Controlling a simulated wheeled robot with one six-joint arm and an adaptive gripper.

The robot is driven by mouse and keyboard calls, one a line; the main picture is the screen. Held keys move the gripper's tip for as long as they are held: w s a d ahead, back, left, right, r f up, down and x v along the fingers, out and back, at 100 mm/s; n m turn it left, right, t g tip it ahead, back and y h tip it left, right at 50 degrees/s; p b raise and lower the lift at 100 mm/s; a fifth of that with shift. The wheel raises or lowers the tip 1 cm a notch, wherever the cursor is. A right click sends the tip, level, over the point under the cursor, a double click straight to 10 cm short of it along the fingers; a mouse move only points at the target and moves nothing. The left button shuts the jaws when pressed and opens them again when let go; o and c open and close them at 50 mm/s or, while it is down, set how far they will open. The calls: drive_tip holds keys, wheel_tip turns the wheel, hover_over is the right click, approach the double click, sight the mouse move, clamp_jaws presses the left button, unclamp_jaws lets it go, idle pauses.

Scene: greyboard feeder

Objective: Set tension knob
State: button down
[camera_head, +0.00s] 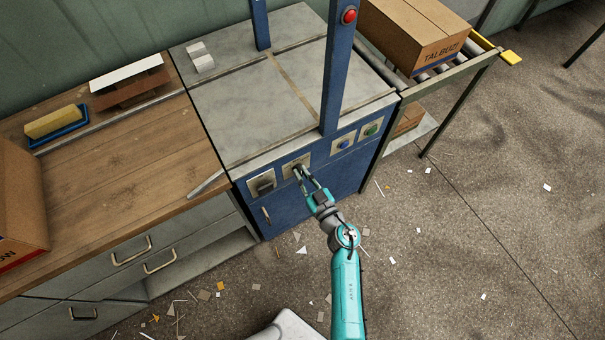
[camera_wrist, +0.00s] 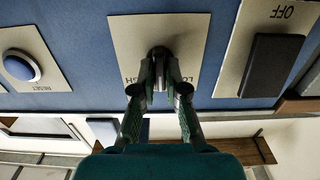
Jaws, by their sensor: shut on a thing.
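The tension knob (camera_wrist: 158,54) is a small dark knob on a pale plate (camera_wrist: 195,30) with partly hidden lettering. The plate also shows on the blue machine's front panel in the head view (camera_head: 287,171). My gripper (camera_head: 299,172) reaches the panel from the front. In the wrist view my gripper (camera_wrist: 160,78) has its fingertips closed around the knob, which partly hide it and the words on its plate.
Left of the knob plate in the head view is a dark OFF switch (camera_head: 263,183). To the right are a blue RESET button (camera_head: 344,144) and a green button (camera_head: 371,129). Paper scraps litter the floor.

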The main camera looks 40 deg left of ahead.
drive_tip(key=shift+a+r, duration=0.1)
drive_tip(key=shift+r, duration=0.05)
drive_tip(key=n, duration=0.4)
drive_tip(key=shift+a+r+n, duration=0.1)
drive_tip(key=shift+n, duration=2.3)
drive_tip(key=shift+a, duration=0.1)
drive_tip(key=shift+s, duration=0.1)
